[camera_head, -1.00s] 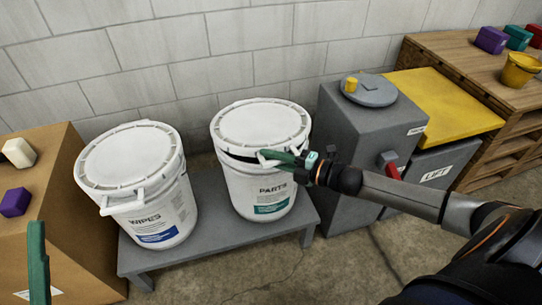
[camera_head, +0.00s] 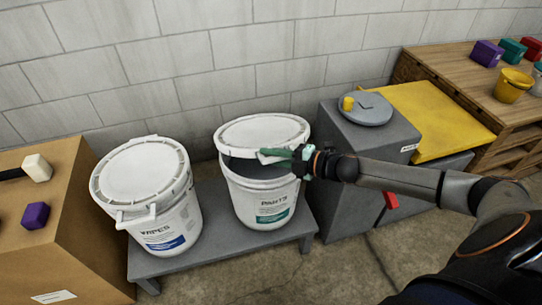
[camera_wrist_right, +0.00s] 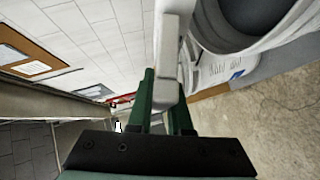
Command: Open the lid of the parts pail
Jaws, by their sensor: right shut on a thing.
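The parts pail (camera_head: 262,200) is white with a "PARTS" label and a green band, and stands on a low grey bench. Its white lid (camera_head: 262,132) is tilted up at the front, and a dark gap shows between lid and rim. My right gripper (camera_head: 278,155) is shut on the lid's front tab. In the right wrist view the green fingers (camera_wrist_right: 165,100) hold the white tab (camera_wrist_right: 172,60). Most of the pail's inside is hidden under the lid. My left gripper is out of view.
The wipes pail (camera_head: 165,215) stands left of the parts pail, with its lid (camera_head: 140,172) closed. The grey bench (camera_head: 215,248) bears both. A grey cabinet (camera_head: 345,190) stands close on the right. A cardboard-coloured box (camera_head: 70,245) with a purple block (camera_head: 36,215) is at left.

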